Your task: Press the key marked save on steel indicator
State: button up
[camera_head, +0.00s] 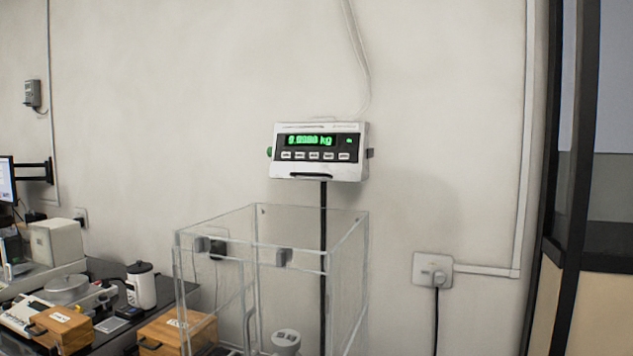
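The steel indicator (318,174) is a pale metal box on a thin black pole, in front of the wall near the middle of the view. Its green display reads roughly 0.0000 kg, though the digits are blurred. A row of several small white keys (314,156) runs below the display. The key markings are too small to read, so I cannot tell which key is marked save. A green knob or button shows on its left side. My gripper is not in view.
A clear glass draft shield (342,262) stands below and in front of the indicator. Wooden boxes (62,328), a white jug (141,287) and a balance sit on the dark bench at left. A wall socket (432,270) and a dark-framed partition are at right.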

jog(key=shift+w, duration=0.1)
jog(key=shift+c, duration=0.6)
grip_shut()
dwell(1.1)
